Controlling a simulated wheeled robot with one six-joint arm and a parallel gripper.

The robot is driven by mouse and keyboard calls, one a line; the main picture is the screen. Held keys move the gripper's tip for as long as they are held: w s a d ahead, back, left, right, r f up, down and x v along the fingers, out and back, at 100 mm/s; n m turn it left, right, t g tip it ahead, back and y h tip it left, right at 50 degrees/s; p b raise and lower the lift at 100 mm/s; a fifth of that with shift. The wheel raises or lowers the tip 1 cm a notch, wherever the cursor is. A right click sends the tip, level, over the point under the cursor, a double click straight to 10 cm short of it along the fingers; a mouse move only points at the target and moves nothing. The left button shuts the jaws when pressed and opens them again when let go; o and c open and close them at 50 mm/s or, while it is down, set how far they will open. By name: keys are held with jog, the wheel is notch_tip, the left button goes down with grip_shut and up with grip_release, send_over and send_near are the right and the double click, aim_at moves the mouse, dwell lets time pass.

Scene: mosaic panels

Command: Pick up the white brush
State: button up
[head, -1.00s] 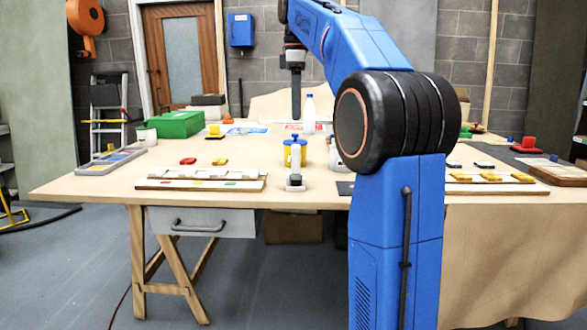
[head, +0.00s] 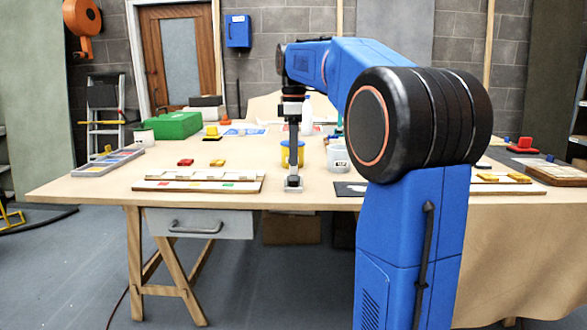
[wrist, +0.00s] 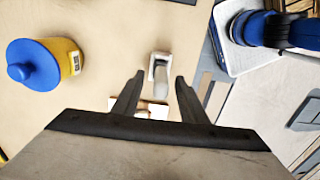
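The white brush (wrist: 161,69) shows in the wrist view as a small pale piece between my fingertips, with a part running down toward the palm. In the head view, its pale base (head: 293,189) shows near the table's front edge, and my gripper hides most of the rest. My gripper (wrist: 159,76) is open, with one dark finger on each side of the brush and a gap on both sides. In the head view my gripper (head: 293,180) points straight down over it.
A yellow jar with a blue lid (wrist: 45,65) stands close beside the brush; the head view shows it behind my gripper (head: 286,154). A white pot (head: 339,161) stands to the right. A mosaic board (head: 197,182) lies to the left. The wooden table (head: 95,186) has free room around the jar.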

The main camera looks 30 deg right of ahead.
aim_at(293, 175)
jog(key=shift+a+f, duration=0.1)
jog(key=shift+f, duration=2.25)
jog(key=shift+c, duration=0.6)
grip_shut()
